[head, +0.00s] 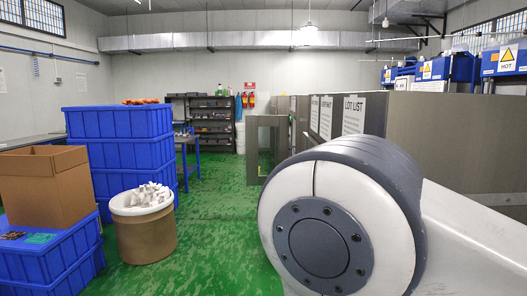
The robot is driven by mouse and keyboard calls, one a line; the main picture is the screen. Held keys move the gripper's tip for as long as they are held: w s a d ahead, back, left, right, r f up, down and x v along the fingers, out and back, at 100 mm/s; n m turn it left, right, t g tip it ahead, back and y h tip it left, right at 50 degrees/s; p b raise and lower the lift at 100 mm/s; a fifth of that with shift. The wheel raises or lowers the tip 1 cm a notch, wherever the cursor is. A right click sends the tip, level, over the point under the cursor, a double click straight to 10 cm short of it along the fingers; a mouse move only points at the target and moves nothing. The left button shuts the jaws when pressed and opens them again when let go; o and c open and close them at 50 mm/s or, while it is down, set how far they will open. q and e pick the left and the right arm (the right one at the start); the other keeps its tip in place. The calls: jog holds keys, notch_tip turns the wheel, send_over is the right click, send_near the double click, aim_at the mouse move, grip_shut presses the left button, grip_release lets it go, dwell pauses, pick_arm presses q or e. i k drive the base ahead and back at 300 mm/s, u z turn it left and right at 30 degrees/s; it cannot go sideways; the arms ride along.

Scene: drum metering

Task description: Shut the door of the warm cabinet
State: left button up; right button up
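I cannot tell for sure which thing is the warm cabinet, and no door of it is plain to see. Blue units with yellow HOT signs (505,58) stand at the upper right behind a grey partition, which hides their lower parts. A grey framed panel (253,150) stands upright at the far end of the partition row; I cannot tell whether it is a door. Neither of my grippers is in view. A large white and grey joint of my own arm fills the lower right and hides what is behind it.
Stacked blue crates (122,122), a cardboard box (46,187) and a drum with white pieces (143,222) stand at the left. A grey partition with a LOT LIST sign (353,115) runs along the right. Green floor (215,215) is clear in the middle. Dark shelves (211,125) stand at the back.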

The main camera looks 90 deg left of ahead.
aim_at(253, 123)
jog(key=u, duration=0.15)
jog(key=i, duration=5.45)
jog(key=u, duration=2.75)
jog(key=i, duration=4.75)
